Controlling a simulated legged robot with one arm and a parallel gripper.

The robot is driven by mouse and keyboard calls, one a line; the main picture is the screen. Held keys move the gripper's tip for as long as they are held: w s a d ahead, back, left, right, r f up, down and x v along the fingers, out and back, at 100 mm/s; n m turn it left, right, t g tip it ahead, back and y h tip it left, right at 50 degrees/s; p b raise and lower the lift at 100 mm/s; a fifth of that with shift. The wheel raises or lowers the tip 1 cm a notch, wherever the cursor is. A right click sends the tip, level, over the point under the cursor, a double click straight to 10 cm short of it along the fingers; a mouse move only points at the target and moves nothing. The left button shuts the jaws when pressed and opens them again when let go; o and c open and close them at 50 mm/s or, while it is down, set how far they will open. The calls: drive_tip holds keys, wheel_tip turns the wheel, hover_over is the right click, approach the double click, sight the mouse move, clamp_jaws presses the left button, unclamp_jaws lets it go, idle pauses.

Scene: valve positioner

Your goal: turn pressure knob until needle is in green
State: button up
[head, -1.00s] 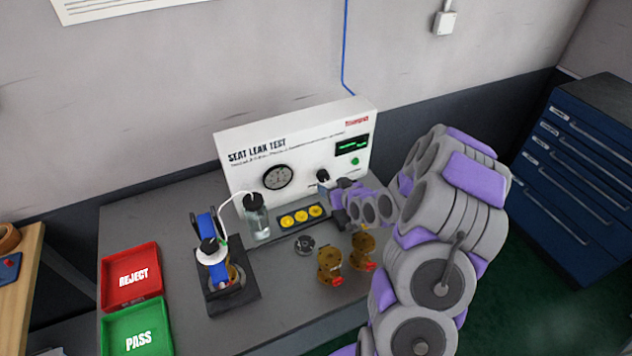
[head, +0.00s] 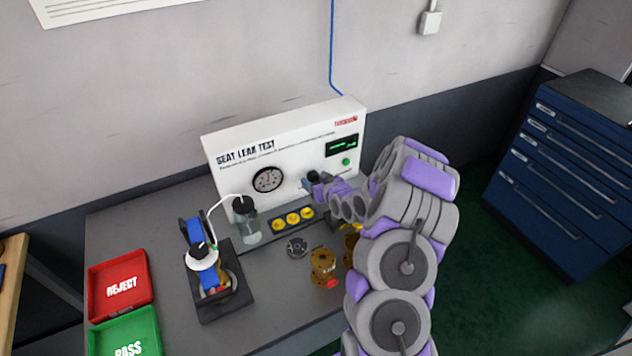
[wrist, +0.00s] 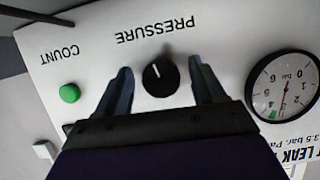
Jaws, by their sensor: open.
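The black pressure knob (wrist: 160,77) with a white pointer line is on the white seat leak test panel (head: 225,150), under the upside-down PRESSURE label in the wrist view. My gripper (wrist: 162,70) is open, one finger on each side of the knob, with a visible gap to each finger. In the head view my gripper (head: 311,181) is at the panel face and mostly hides the knob. The round gauge (head: 268,180) is left of it; it also shows upside down in the wrist view (wrist: 284,88).
A green button (wrist: 69,93) is beside the knob. On the bench are a bottle (head: 245,222), yellow discs (head: 292,219), a brass valve body (head: 323,266), a blue-clamped fixture (head: 212,270), a red REJECT tray (head: 120,308) and a green PASS tray (head: 152,322).

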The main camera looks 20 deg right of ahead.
drive_tip(key=shift+w, duration=0.1)
drive_tip(key=shift+c, duration=0.3)
drive_tip(key=c, duration=1)
drive_tip(key=shift+d+r+m+y+p, duration=0.1)
drive_tip(key=shift+r+m+y+p, duration=0.15)
drive_tip(key=shift+m+p, duration=0.5)
drive_tip(key=shift+f+m+y+p, duration=0.15)
drive_tip(key=shift+m+y+p, duration=0.1)
drive_tip(key=shift+p, duration=0.45)
drive_tip(key=o, duration=1.1)
drive_tip(key=shift+c, duration=0.2)
drive_tip(key=shift+f, duration=0.1)
drive_tip(key=p+v, duration=0.1)
drive_tip(key=v, duration=0.6)
drive_tip(key=shift+d, duration=0.15)
